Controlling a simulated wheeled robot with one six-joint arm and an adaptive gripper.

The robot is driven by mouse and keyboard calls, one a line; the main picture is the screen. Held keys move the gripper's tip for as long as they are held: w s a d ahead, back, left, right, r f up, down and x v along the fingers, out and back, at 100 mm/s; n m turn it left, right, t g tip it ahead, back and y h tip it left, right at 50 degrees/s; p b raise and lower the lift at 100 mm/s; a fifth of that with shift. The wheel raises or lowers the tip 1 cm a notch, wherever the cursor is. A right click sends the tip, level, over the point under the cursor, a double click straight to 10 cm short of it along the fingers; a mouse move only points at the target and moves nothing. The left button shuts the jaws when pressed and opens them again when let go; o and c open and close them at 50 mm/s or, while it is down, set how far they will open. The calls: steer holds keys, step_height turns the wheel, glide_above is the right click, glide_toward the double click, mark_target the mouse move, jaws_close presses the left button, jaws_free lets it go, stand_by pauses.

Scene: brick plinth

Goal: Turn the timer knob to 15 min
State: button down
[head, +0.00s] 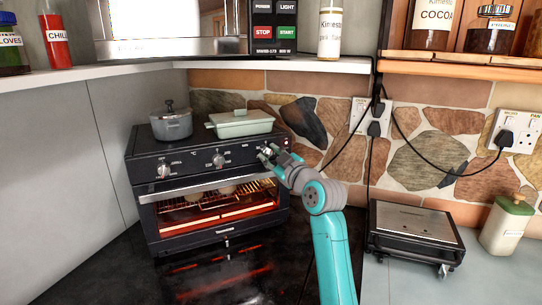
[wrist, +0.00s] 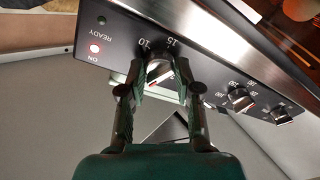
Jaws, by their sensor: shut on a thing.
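The toaster oven (head: 190,148) stands on the dark counter with its knobs on the front panel. My gripper (head: 268,154) is at the right-hand knob of that panel. In the wrist view my gripper (wrist: 161,72) is shut on the timer knob (wrist: 160,70), one finger on each side. The marks 10 and 15 (wrist: 172,42) show beside the knob. A red mark shows on the knob's face, but the fingers partly hide the dial, so I cannot tell the exact setting. In the head view my gripper covers this knob.
Two other knobs (wrist: 239,98) sit along the panel. A grey pot (head: 171,125) and a green dish (head: 240,124) stand on top. A black grill (head: 415,232) is at the right.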

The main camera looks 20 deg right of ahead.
steer(key=m, duration=0.5)
steer(key=m+h, duration=0.1)
steer(key=m, duration=0.4)
steer(key=shift+f+t, duration=0.15)
steer(key=shift+t, duration=0.25)
steer(key=m, duration=0.4)
steer(key=shift+h, duration=0.4)
steer(key=m+h, duration=0.1)
steer(key=m, duration=0.8)
steer(key=shift+h, duration=0.3)
steer(key=m, duration=0.4)
steer(key=shift+a, duration=0.1)
steer(key=m, duration=0.6)
steer(key=shift+f+g+h, duration=0.1)
steer(key=shift+g+h, duration=0.3)
steer(key=shift+m, duration=0.4)
